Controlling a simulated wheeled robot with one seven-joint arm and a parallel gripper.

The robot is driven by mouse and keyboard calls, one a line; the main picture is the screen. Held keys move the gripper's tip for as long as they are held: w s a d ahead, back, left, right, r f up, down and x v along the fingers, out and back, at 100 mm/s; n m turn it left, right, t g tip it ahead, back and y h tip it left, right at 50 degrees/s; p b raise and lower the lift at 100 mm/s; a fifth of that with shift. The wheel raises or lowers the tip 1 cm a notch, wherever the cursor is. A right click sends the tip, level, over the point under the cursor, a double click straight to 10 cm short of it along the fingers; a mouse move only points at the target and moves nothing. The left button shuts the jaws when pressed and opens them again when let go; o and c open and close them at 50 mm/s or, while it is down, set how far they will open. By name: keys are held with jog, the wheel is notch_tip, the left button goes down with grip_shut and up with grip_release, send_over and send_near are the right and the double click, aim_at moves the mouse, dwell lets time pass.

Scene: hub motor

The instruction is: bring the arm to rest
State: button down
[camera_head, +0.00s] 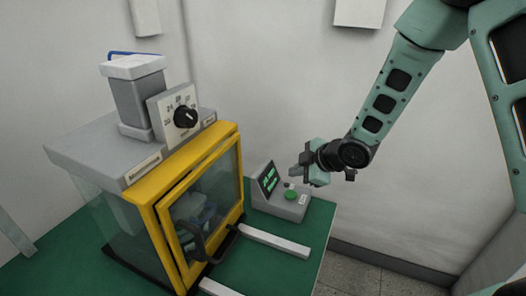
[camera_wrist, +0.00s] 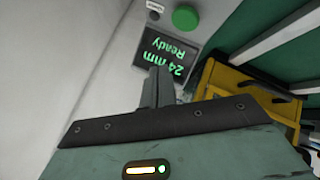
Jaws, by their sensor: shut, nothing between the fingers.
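My gripper (camera_head: 302,178) is at the end of my arm, which reaches in from the upper right of the head view. It hangs just above and beside a small grey control box (camera_head: 284,203) with a green button (camera_head: 290,194) and a screen (camera_head: 268,179). In the wrist view my gripper's fingers (camera_wrist: 158,84) are together with nothing between them. They point toward the screen (camera_wrist: 165,52), which reads "24 mm Ready". The green button (camera_wrist: 186,17) shows above the screen there. I cannot tell the exact gap between fingers and box.
A machine with a yellow-framed glass door (camera_head: 205,205) stands on the green table (camera_head: 285,262), left of the control box. The door looks closed. A dial (camera_head: 184,116) is on its top unit. Two pale rails (camera_head: 274,241) lie in front. Free room is to the right.

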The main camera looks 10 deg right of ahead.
jog(key=shift+s+a+r, duration=0.2)
jog(key=shift+a+r, duration=0.05)
jog(key=s+a+r+m+g+h, duration=0.1)
jog(key=s+a+r+m+g, duration=0.1)
jog(key=s, duration=0.8)
jog(key=s+a+r+m+g+h, duration=0.2)
jog(key=s+r, duration=0.3)
jog(key=s, duration=0.6)
jog(key=s+a+r+m+g+h, duration=0.1)
jog(key=s+a+r+m+g, duration=0.1)
jog(key=s, duration=0.9)
jog(key=r+m+g, duration=0.1)
jog(key=m, duration=0.1)
jog(key=shift+s+a+r+m+h, duration=0.15)
jog(key=shift+a+m+h, duration=0.15)
jog(key=shift+h, duration=0.1)
jog(key=c, duration=2.1)
grip_release()
jog(key=shift+c, duration=0.2)
